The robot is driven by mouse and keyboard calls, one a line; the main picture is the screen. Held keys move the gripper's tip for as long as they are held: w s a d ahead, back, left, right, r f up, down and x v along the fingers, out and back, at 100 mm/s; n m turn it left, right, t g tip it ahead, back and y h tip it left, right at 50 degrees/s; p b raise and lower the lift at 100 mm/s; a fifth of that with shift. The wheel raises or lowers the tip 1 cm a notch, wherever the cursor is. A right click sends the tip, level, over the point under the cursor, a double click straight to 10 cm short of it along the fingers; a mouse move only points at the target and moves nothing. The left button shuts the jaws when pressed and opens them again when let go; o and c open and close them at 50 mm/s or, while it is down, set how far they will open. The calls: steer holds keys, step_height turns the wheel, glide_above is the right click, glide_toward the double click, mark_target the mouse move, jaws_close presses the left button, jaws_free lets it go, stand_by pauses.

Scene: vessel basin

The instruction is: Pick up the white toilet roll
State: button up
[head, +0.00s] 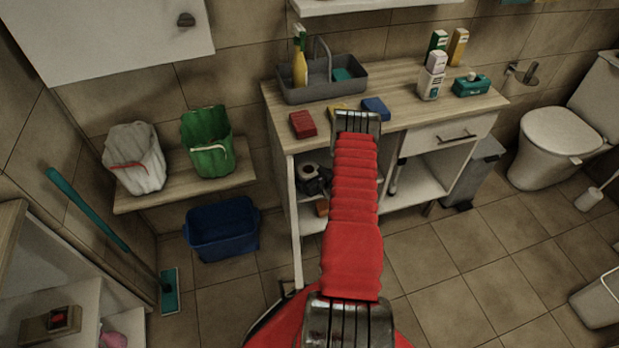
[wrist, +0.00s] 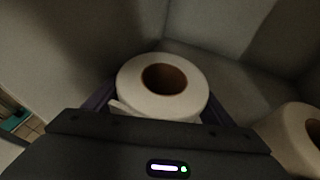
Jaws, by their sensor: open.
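A white toilet roll (wrist: 195,85) with a brown cardboard core stands on end in the wrist view, a loose paper edge at its lower left. My gripper (wrist: 160,102) is open, with a dark finger at each side of this roll. I cannot tell whether the fingers touch it. A second white roll (wrist: 289,132) is partly in view at the right edge. In the head view, a small white roll-like thing with a dark part shows inside the cabinet (head: 283,190), left of my red arm; the gripper itself is not clear there.
Pale walls close in around the rolls in the wrist view. The cabinet top holds a grey caddy (head: 325,95), a red block (head: 302,124), a blue block (head: 376,108) and bottles.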

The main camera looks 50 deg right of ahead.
mark_target(306, 168)
steer(key=shift+c, duration=0.6)
steer(key=c, duration=0.7)
steer(key=shift+r, duration=0.1)
steer(key=shift+r, duration=0.95)
steer(key=shift+s+r, duration=0.45)
steer(key=shift+r, duration=0.25)
steer(key=s+a, duration=0.1)
steer(key=s, duration=0.4)
steer(key=s+a, duration=0.1)
steer(key=s, duration=0.5)
steer(key=s+a, duration=0.1)
steer(key=s, duration=0.5)
steer(key=shift+a, duration=0.25)
steer(key=shift+w, duration=0.1)
